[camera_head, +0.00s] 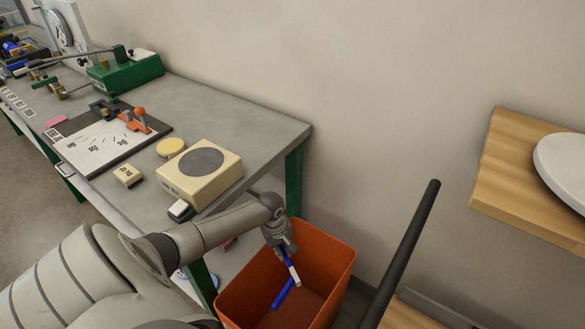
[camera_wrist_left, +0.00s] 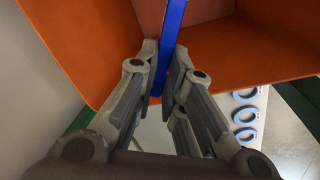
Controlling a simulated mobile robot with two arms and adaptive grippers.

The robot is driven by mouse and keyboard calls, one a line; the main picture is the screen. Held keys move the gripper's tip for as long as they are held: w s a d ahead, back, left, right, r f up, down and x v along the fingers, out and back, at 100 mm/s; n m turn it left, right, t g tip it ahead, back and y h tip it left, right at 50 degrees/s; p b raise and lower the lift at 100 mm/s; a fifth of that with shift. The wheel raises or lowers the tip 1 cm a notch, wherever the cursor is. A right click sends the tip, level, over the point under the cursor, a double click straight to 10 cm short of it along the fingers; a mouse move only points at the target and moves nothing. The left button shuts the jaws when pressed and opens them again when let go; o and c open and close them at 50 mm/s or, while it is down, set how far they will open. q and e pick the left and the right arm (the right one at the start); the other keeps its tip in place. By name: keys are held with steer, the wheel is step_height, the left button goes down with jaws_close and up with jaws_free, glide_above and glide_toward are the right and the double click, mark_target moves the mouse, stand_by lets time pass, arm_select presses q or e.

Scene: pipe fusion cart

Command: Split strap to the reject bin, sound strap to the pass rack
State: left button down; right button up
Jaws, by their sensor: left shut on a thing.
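My left gripper (camera_head: 280,246) is over the open orange bin (camera_head: 338,268), pointing down into it. It is shut on a blue strap (camera_wrist_left: 170,45), which stands out from between the fingertips (camera_wrist_left: 164,80) in the left wrist view. In the head view, a blue and white length (camera_head: 291,268) hangs below the fingers. Another blue length (camera_head: 283,293) slants below it inside the bin; I cannot tell whether it is the same strap or a separate piece. No split shows clearly. My right gripper is not in view.
The grey bench (camera_head: 255,120) stands left of the bin, with a cream box with a dark disc (camera_head: 200,163), a yellow round tin (camera_head: 170,148) and a printed board (camera_head: 98,143). A dark bar (camera_head: 405,250) rises right of the bin. A wooden shelf (camera_head: 505,165) is at right.

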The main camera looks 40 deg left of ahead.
arm_select(q)
steer(key=shift+s+a+f, duration=0.1)
steer(key=shift+s+f, duration=0.05)
steer(key=shift+f, duration=0.25)
steer(key=shift+f+b, duration=2)
steer(key=shift+f, duration=0.7)
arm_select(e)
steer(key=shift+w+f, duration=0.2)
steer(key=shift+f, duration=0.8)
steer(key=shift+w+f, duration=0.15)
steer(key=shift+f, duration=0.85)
arm_select(q)
steer(key=c, duration=1.5)
jaws_free()
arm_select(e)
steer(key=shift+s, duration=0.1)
arm_select(q)
steer(key=shift+o, duration=0.2)
steer(key=shift+r, duration=0.1)
step_height(320, 180, up, 12)
steer(key=s, duration=0.1)
steer(key=shift+s+a, duration=0.15)
steer(key=shift+a, duration=0.15)
